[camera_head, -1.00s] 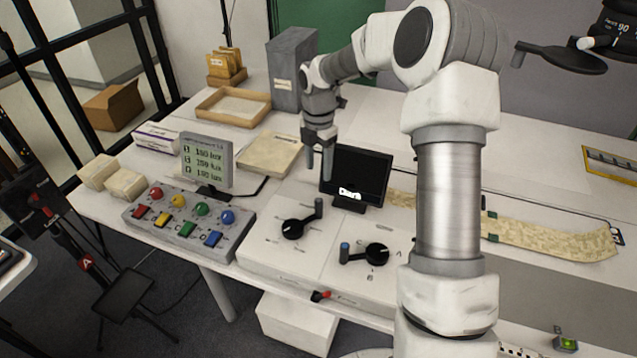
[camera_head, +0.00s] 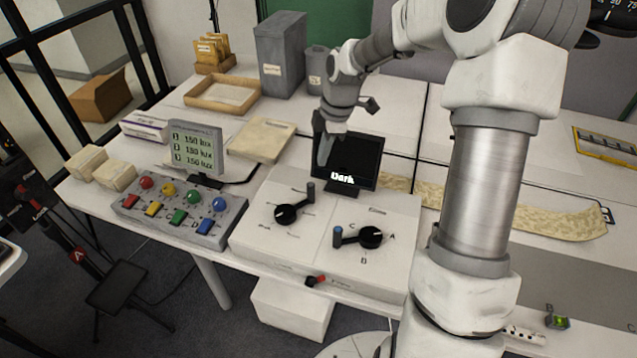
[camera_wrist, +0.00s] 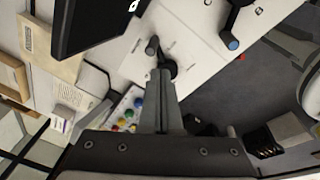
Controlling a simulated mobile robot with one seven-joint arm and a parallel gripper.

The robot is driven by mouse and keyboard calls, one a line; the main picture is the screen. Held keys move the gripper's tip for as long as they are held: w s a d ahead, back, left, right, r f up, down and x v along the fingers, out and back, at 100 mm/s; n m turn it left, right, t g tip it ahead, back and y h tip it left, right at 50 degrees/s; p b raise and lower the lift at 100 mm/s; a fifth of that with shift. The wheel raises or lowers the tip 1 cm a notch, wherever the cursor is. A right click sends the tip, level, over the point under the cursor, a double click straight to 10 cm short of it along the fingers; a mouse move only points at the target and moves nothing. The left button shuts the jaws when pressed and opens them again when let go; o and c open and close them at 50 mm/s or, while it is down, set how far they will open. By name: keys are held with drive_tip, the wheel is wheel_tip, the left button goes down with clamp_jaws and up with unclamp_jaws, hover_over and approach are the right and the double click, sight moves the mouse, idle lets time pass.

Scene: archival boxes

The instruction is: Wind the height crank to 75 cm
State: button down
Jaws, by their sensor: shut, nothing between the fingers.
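Two black cranked knobs sit on the white control panel (camera_head: 330,264). The left knob (camera_head: 287,214) has a grey upright handle at its upper right. The right knob (camera_head: 370,237) has a blue-tipped handle to its left and letters A, B and C around it. I cannot read which knob, if either, is the height crank. My gripper (camera_head: 322,160) is shut and empty, above the table by the left edge of the dark screen (camera_head: 357,160). In the wrist view its closed fingers (camera_wrist: 160,92) overlap the left knob (camera_wrist: 166,69) in the picture, apart from it.
A button box (camera_head: 180,216) and a lux display (camera_head: 196,148) stand left of the panel. A small red-tipped lever (camera_head: 316,281) is on its front. A black dial part (camera_head: 610,18) is cut off at the upper right. A long tan strip (camera_head: 510,214) lies at right.

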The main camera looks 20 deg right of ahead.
drive_tip(key=s+d+f+m+t+b, duration=0.1)
drive_tip(key=s+d+f+m+t, duration=0.15)
drive_tip(key=s+m, duration=0.55)
drive_tip(key=m+b, duration=0.2)
drive_tip(key=m, duration=0.1)
approach(314, 198)
drive_tip(key=f, duration=0.1)
drive_tip(key=s+d+f, duration=0.1)
drive_tip(key=f, duration=0.1)
drive_tip(key=s+f, duration=0.1)
drive_tip(key=shift+s+d+f, duration=0.2)
drive_tip(key=shift+d, duration=0.05)
drive_tip(key=w, duration=0.1)
drive_tip(key=w+a, duration=0.1)
drive_tip(key=shift+w+a+f, duration=0.1)
drive_tip(key=shift+w+a, duration=0.1)
drive_tip(key=shift+w, duration=0.1)
drive_tip(key=shift+w+a, duration=0.25)
drive_tip(key=shift+w, duration=0.25)
drive_tip(key=shift+w+y, duration=0.1)
drive_tip(key=shift+y, duration=0.2)
drive_tip(key=shift+w+n, duration=0.2)
drive_tip(key=shift+n, duration=0.3)
